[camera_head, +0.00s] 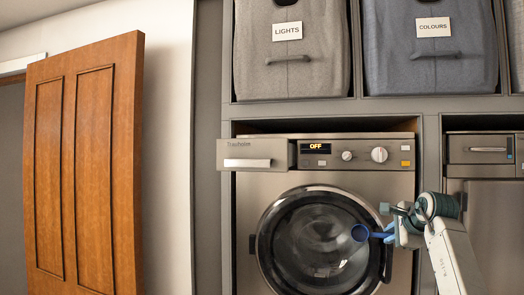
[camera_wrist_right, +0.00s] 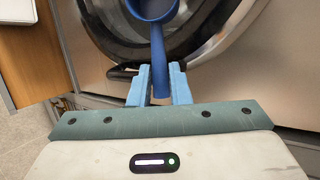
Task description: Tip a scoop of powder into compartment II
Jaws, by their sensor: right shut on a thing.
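A blue scoop (camera_head: 360,233) is held by its handle in my right gripper (camera_head: 389,232), in front of the washer's round door. The wrist view shows the scoop's cup (camera_wrist_right: 152,9) at the top edge and its handle running down between the two light-blue fingers of the right gripper (camera_wrist_right: 158,78). I cannot tell whether powder is in the cup. The washer's dispenser drawer (camera_head: 256,154) stands pulled out at the machine's upper left, higher than the scoop and left of it. Its inside and compartment II are hidden from this low angle. My left gripper is out of view.
The washer's glass door (camera_head: 318,240) is shut, and its display reads OFF. A second appliance (camera_head: 484,150) is at the right. Grey LIGHTS (camera_head: 291,65) and blue COLOURS (camera_head: 430,65) bins sit above. A wooden door (camera_head: 85,170) stands at the left.

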